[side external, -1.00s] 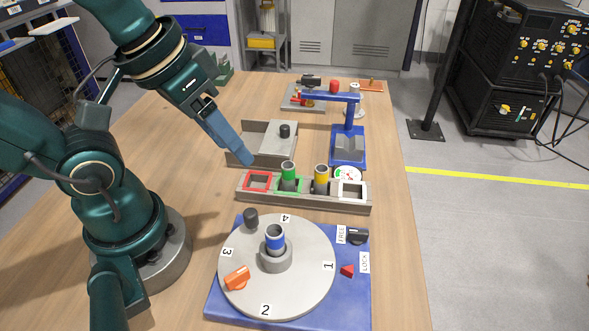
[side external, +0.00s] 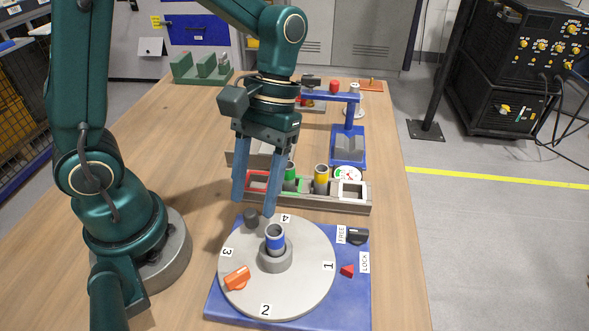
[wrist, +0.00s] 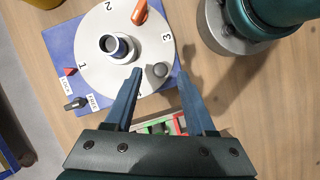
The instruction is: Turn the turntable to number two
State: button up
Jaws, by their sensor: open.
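The turntable (side external: 300,285) is a round grey disc on a blue base (side external: 215,308), numbered 1 to 4. Number 1 is at the right beside a red wedge (side external: 347,271); number 2 (side external: 265,310) is at the front. A black lever (side external: 358,237) sits beside the FREE label.
A blue-banded cylinder (side external: 275,241) stands in the disc's central hub, and an orange handle (side external: 237,278) sits near the front left. Behind is a rack (side external: 300,201) with green and yellow cylinders. A blue stand (side external: 347,145) is farther back.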

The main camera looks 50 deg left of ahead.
aim_at(251, 211)
jog(key=shift+x, duration=1.95)
grip_shut()
